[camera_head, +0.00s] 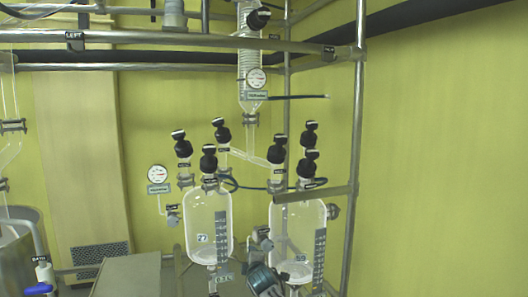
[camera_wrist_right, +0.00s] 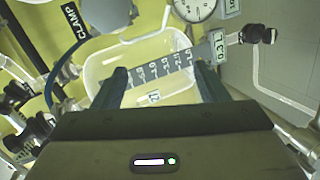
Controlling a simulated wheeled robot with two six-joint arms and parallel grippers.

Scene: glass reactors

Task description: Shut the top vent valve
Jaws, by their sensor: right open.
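In the head view, a black-knobbed valve (camera_head: 259,18) with a white stripe sits high on the glass condenser (camera_head: 250,55). Its small tag is too small to read, so I cannot be sure that it is the top vent valve, nor how it is set. My right gripper (camera_wrist_right: 162,72) is open in the right wrist view, with nothing between its two dark fingers. Beyond the fingers is a clear glass vessel (camera_wrist_right: 101,68) with a dark graduated scale. My left gripper is not in view.
Two glass receivers (camera_head: 208,238) (camera_head: 287,220) carry several black-knobbed valves on top. Metal rails (camera_head: 190,41) cross above, and an upright pole (camera_head: 357,130) stands at the right. Another black-knobbed valve (camera_wrist_right: 258,34) and a gauge (camera_wrist_right: 193,6) show in the wrist view.

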